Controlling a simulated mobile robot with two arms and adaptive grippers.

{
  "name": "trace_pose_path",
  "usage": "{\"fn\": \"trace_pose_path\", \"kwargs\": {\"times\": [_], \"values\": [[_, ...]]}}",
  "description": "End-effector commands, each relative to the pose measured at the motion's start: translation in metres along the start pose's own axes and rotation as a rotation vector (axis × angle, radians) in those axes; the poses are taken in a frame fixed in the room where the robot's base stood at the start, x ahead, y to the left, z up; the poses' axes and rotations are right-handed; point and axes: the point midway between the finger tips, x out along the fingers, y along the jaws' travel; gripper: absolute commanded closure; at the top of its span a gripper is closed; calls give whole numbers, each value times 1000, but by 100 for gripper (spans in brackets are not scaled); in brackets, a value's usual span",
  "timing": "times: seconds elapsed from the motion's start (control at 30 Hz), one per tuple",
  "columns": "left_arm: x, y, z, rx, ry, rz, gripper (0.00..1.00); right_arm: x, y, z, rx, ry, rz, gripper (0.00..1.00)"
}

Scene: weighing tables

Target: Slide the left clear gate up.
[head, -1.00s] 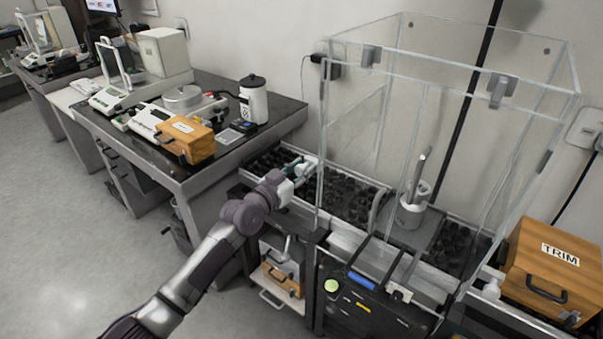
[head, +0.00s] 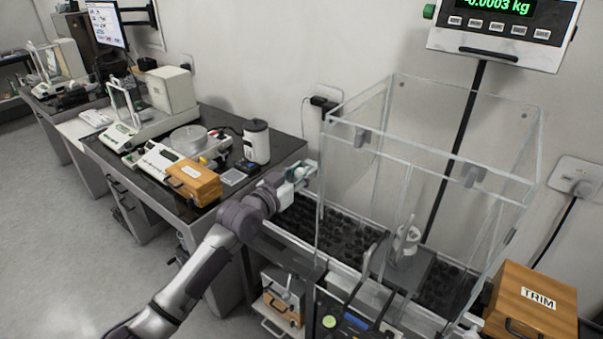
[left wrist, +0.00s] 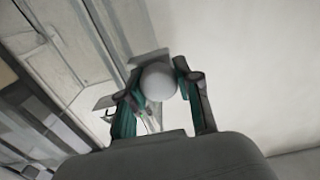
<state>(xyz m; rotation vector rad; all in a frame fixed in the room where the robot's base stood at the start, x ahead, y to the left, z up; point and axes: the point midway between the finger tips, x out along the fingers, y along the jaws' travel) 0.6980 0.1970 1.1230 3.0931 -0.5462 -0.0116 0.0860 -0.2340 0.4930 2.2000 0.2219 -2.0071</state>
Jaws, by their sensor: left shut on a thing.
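The clear enclosure (head: 455,150) stands over a dark bed on the right of the head view. Its left clear gate is see-through, and I cannot make out its edges or its exact height. My left gripper (head: 312,170) is at the enclosure's left side, above the dark bed. In the left wrist view my left gripper (left wrist: 160,88) is shut on a round pale knob (left wrist: 158,80), with a teal-padded finger on each side of it. The knob looks like the gate's handle; its mount is mostly hidden. My right gripper does not show.
A wooden TRIM box (head: 530,300) stands at the lower right. A scale display (head: 500,35) is above the enclosure. A dark side table (head: 285,150) with a white canister (head: 257,142) and a wooden box (head: 193,183) lies left of my gripper. A pale wall is behind.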

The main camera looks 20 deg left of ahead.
Motion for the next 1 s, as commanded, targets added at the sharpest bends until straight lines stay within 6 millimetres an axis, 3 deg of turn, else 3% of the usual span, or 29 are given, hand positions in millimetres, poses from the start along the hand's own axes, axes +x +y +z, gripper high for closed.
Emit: {"fn": "trace_pose_path", "kwargs": {"times": [0.17,0.2,0.23,0.63,0.77,1.0], "values": [[0,-2,-8,2,17,-3,100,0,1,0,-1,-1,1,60],[0,-2,-8,2,17,-3,60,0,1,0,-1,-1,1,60],[0,-2,-8,2,17,-3,56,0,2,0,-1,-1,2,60],[-7,-2,-3,2,8,-2,56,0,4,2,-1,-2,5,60],[-27,-1,-3,3,8,-1,56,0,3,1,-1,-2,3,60],[-80,-1,-3,3,7,-1,56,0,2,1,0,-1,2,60]]}}
